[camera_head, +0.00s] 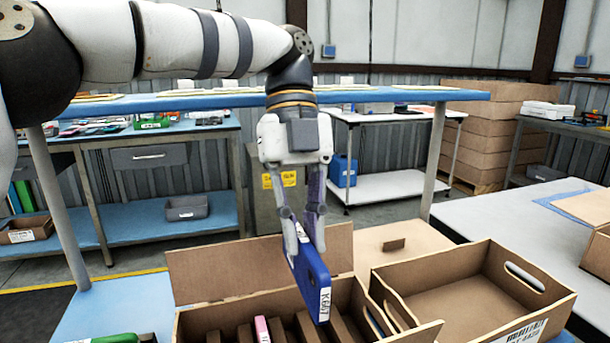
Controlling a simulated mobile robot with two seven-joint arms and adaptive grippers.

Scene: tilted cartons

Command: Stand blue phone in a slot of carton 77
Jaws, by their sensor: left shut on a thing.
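The blue phone (313,277) is held tilted, its lower end toward me, with a white label on its edge. My left gripper (304,222) is shut on its upper end. The phone hangs over a brown slotted carton (212,274), whose dividers form several slots. Its lower end is near the dividers; whether it is inside a slot I cannot tell. A pink thing (262,329) stands in one slot to the left of the phone. No number 77 can be read on this carton, and its front is cut off by the picture edge. My right gripper is out of view.
A second open carton (545,290) with a handle hole and barcode label stands close on the right and looks empty. A green thing (114,339) lies at the bottom left. A blue shelf bar (205,102) crosses behind my arm. A grey table (500,222) is at right.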

